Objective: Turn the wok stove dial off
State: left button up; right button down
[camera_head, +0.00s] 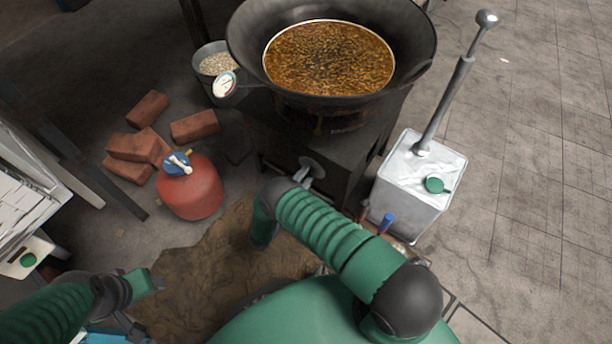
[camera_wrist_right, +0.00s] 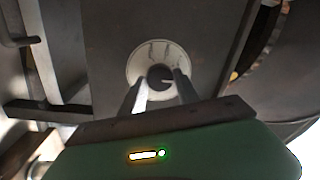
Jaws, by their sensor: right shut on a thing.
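The wok stove (camera_head: 350,150) is a dark metal box under a large black wok (camera_head: 410,62) of brown bubbling liquid. Its dial (camera_head: 314,167) is on the front panel, partly hidden by my right gripper (camera_head: 306,178). In the right wrist view the dial (camera_wrist_right: 157,65) is a round pale plate with a dark knob in its middle. There my right gripper (camera_wrist_right: 158,84) has a finger on each side of the knob and is shut on it. My left gripper (camera_head: 143,300) is at the lower left, away from the stove; its jaws are unclear.
A red gas bottle (camera_head: 190,192) stands left of the stove, with several bricks (camera_head: 135,147) behind it. A bucket (camera_head: 212,66) and a gauge (camera_head: 224,84) are beside the wok. A silver canister (camera_head: 414,188) with a tall handle stands close on the right.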

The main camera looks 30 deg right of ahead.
jog(key=c, duration=0.9)
grip_release()
jog(key=b+v, duration=0.1)
jog(key=v, duration=1.6)
